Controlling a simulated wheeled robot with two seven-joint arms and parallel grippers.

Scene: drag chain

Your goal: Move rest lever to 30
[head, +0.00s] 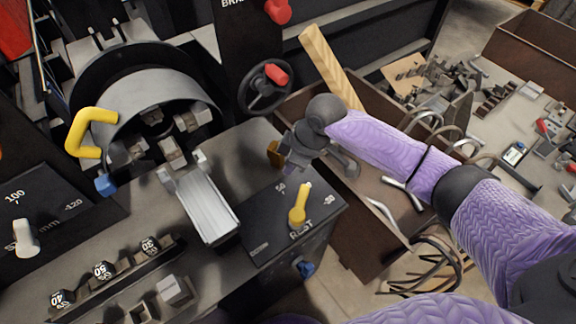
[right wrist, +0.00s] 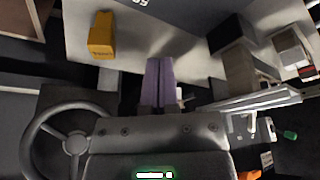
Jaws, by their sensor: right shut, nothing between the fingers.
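The rest lever (head: 299,205) is a yellow handle standing on a dark panel (head: 262,238) marked REST. A number that reads like 50 is to its upper left and another, hard to read, to its right. I cannot make out a 30 on this panel. My right gripper (head: 289,166) is above and behind the panel, apart from the lever. Its purple fingers are shut and empty, and they show in the right wrist view (right wrist: 159,85). The lever is not clearly visible in the right wrist view. My left gripper is not in view.
A small orange-yellow block (head: 274,153) sits close left of my right gripper; it also shows in the right wrist view (right wrist: 101,36). A handwheel (head: 263,90) stands behind. A brown bin (head: 365,225) of metal parts is right. A silver channel (head: 207,205) lies left.

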